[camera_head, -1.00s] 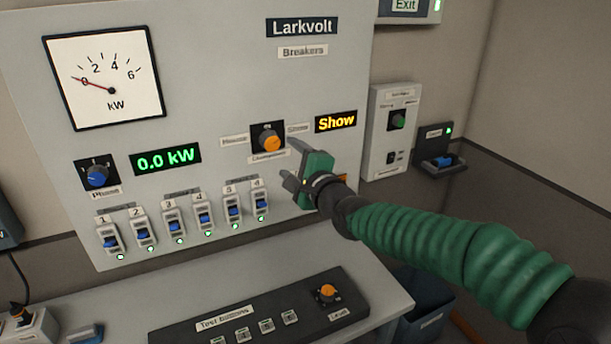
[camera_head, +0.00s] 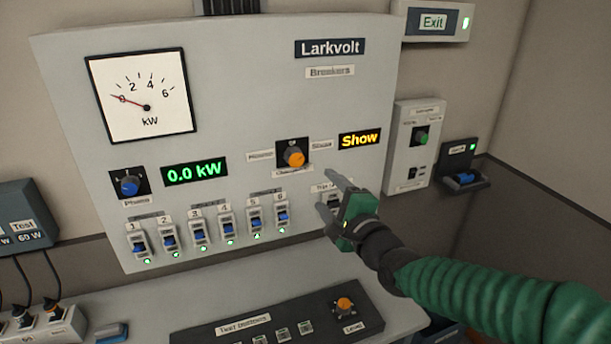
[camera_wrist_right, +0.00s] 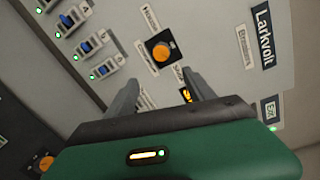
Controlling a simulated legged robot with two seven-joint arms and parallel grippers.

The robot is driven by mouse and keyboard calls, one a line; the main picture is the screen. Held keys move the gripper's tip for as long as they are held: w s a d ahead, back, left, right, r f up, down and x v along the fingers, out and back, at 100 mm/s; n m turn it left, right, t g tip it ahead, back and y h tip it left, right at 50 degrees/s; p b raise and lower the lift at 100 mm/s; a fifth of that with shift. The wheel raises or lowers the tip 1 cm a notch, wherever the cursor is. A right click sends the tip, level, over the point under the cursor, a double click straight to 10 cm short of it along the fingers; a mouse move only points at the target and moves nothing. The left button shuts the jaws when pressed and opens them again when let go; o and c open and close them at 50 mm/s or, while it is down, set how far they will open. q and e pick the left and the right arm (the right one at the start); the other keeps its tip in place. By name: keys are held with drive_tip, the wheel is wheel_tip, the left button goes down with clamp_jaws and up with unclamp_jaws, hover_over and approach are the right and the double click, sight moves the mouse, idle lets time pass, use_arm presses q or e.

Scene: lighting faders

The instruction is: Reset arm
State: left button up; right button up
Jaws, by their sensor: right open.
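My right arm comes in from the lower right in the head view. Its green and grey right gripper (camera_head: 328,194) is open and empty, in front of the grey panel (camera_head: 240,100). It is below and right of the orange changeover knob (camera_head: 295,157) and apart from it. The right wrist view also shows the two open fingers (camera_wrist_right: 160,92), with the orange knob (camera_wrist_right: 160,51) beyond them. The gripper partly covers a small labelled switch (camera_head: 331,201) on the panel. My left gripper is not in view.
Several blue breaker switches (camera_head: 199,236) line the panel's lower part. A black button box (camera_head: 270,328) lies on the desk below. Small boxes (camera_head: 411,145) hang at right.

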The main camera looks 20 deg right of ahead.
drive_tip(key=s+a+f+n+g, duration=0.2)
drive_tip(key=f+n+g, duration=0.1)
drive_tip(key=f, duration=0.5)
drive_tip(key=s+a+f+n+g, duration=0.1)
drive_tip(key=s+f+n+g, duration=0.15)
drive_tip(key=f, duration=0.55)
drive_tip(key=s+a+f+n+g, duration=0.2)
drive_tip(key=s+f+n+g, duration=0.15)
drive_tip(key=f, duration=0.35)
drive_tip(key=s+f+n+g, duration=0.2)
drive_tip(key=s+f+n, duration=0.2)
drive_tip(key=s, duration=0.4)
drive_tip(key=s+f+n+g+h, duration=0.1)
drive_tip(key=s+f+n+g, duration=0.2)
drive_tip(key=s+n, duration=0.4)
drive_tip(key=shift+s+d+f+g, duration=0.3)
drive_tip(key=shift+s+d+f, duration=0.15)
drive_tip(key=shift+s+f, duration=0.3)
